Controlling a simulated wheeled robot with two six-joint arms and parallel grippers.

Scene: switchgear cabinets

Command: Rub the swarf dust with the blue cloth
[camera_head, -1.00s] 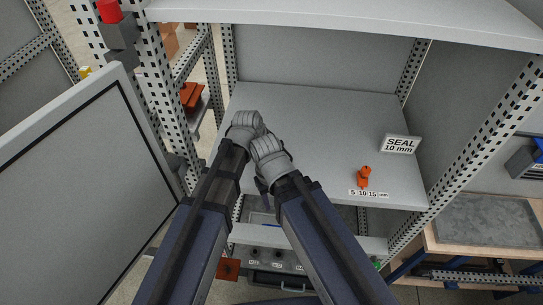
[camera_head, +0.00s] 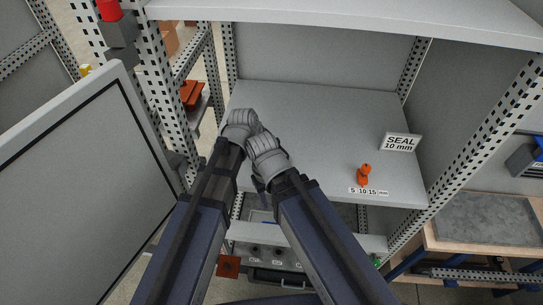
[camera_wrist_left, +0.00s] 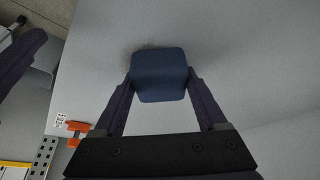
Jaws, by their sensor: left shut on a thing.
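The blue cloth (camera_wrist_left: 158,75) is a folded dark blue pad between the fingertips of my left gripper (camera_wrist_left: 160,84) in the left wrist view. The gripper is shut on it, with the pad on or just over the grey shelf (camera_head: 320,120). A faint dark smudge (camera_wrist_left: 147,47) lies on the shelf at the cloth's far edge. I cannot tell whether it is swarf dust or shadow. In the head view my arms hide the left gripper and the cloth. My right gripper (camera_head: 261,184) shows only as a small dark part below its wrist; its jaws cannot be made out.
An orange peg-like piece (camera_head: 363,174) stands near the shelf's front edge by a number strip (camera_head: 369,191). A "SEAL 10 mm" sign (camera_head: 400,142) stands at the right. A perforated post (camera_head: 160,90) and an open door panel (camera_head: 80,185) bound the left. The shelf's middle is clear.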

